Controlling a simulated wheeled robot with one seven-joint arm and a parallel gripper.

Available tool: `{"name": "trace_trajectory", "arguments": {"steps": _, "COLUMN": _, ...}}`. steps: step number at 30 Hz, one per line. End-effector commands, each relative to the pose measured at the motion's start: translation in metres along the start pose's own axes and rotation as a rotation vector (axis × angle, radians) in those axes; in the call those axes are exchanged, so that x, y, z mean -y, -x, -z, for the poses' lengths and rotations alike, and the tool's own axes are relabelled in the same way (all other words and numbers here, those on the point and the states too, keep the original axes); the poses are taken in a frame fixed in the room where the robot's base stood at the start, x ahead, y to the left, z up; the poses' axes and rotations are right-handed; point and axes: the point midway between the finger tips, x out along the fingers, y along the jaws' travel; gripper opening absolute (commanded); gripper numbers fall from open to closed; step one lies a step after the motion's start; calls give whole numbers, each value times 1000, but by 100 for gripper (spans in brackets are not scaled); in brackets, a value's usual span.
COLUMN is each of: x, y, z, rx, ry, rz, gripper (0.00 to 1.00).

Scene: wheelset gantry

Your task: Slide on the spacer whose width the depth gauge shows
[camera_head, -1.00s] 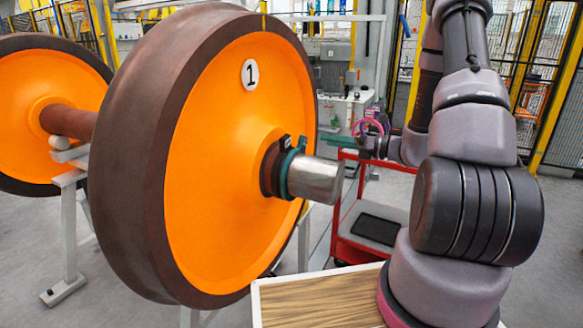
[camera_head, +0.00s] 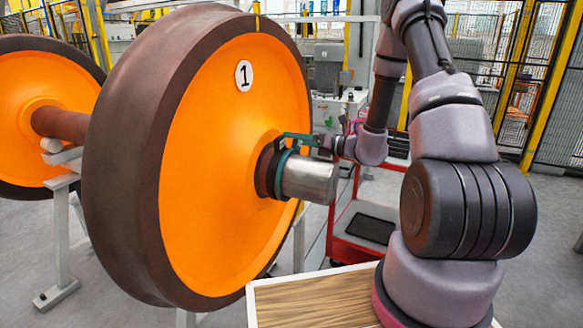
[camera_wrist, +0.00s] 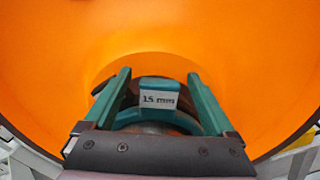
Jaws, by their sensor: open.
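A teal ring spacer (camera_head: 283,174) sits around the bare metal axle end (camera_head: 312,180) of the orange wheel marked 1 (camera_head: 235,150), beside a dark collar. In the wrist view the spacer (camera_wrist: 155,84) carries a white label that appears to read 15 mm. My gripper (camera_head: 290,138) is at the top of the spacer. In the wrist view my gripper (camera_wrist: 158,73) is open, with one teal finger on each side of the labelled part. I cannot tell whether the fingers touch it. I cannot make out a depth gauge.
A red cart (camera_head: 338,248) with a dark pad (camera_head: 371,228) stands behind the axle end. A wood-topped surface (camera_head: 310,300) is at the front. A second orange wheel (camera_head: 60,85) is at the left, and a white stand (camera_head: 66,240) is below the axle.

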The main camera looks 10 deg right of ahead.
Motion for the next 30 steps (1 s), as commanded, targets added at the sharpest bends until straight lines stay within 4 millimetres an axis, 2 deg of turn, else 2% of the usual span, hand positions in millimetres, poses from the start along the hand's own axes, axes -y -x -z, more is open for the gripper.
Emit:
{"name": "trace_trajectory", "arguments": {"steps": 7, "x": 0, "y": -2, "z": 0, "rx": 0, "ry": 0, "rz": 0, "gripper": 90}}
{"name": "trace_trajectory", "arguments": {"steps": 11, "x": 0, "y": -2, "z": 0, "rx": 0, "ry": 0, "rz": 0, "gripper": 40}}
{"name": "trace_trajectory", "arguments": {"steps": 12, "x": 0, "y": -2, "z": 0, "rx": 0, "ry": 0, "rz": 0, "gripper": 25}}
{"name": "trace_trajectory", "arguments": {"steps": 14, "x": 0, "y": -2, "z": 0, "rx": 0, "ry": 0, "rz": 0, "gripper": 2}}
{"name": "trace_trajectory", "arguments": {"steps": 27, "x": -2, "y": -2, "z": -3, "rx": 1, "ry": 1, "rz": -1, "gripper": 0}}
{"name": "trace_trajectory", "arguments": {"steps": 30, "x": -1, "y": 5, "z": -2, "rx": 0, "ry": 0, "rz": 1, "gripper": 0}}
